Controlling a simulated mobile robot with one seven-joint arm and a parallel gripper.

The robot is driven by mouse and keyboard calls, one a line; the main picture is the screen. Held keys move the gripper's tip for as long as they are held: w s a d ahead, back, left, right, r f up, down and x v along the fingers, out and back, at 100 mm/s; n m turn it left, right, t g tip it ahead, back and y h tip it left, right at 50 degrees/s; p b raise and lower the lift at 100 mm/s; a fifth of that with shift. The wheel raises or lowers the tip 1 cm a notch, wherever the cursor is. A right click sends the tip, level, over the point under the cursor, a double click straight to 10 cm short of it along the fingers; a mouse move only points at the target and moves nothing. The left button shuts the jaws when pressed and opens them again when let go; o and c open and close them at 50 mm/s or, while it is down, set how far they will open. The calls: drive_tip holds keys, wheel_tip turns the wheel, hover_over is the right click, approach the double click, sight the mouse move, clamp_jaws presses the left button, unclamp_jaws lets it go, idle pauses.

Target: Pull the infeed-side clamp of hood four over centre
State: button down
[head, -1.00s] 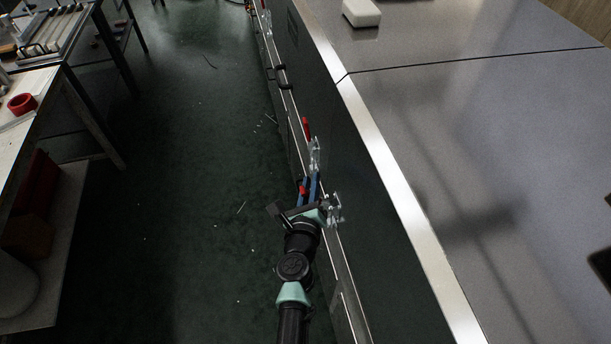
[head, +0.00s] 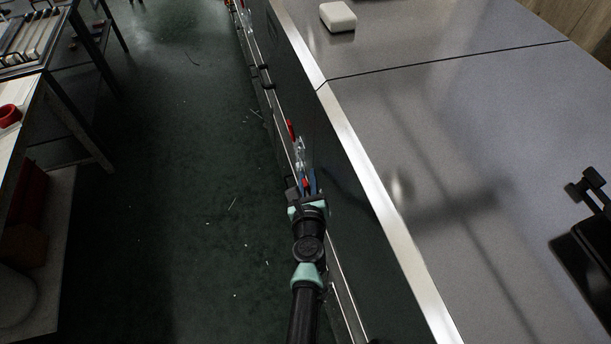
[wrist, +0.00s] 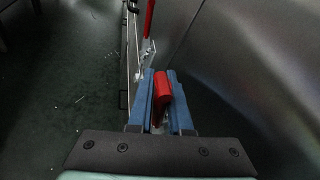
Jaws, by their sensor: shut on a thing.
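My gripper (head: 309,182) has blue fingers and is beside the hood's side wall, low along the aisle. In the wrist view my gripper (wrist: 162,92) is shut on a red clamp handle (wrist: 163,90), which lies between the two blue fingers. The handle's red (head: 305,184) barely shows in the head view. Its clamp body is mostly hidden by my gripper. A second clamp with an upright red handle (head: 290,130) and bright metal linkage (head: 299,152) stands just beyond; its handle also shows in the wrist view (wrist: 149,18). No hood number is readable.
The grey hood top (head: 440,130) with a bright metal edge (head: 360,170) fills the right, with a white block (head: 338,17) and a black fixture (head: 590,235) on it. A bench (head: 30,95) stands left. The green floor (head: 190,150) between is open.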

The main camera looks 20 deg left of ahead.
idle(0.4)
drive_tip(key=c, duration=0.8)
unclamp_jaws()
drive_tip(key=shift+c, duration=0.2)
drive_tip(key=shift+f, duration=0.1)
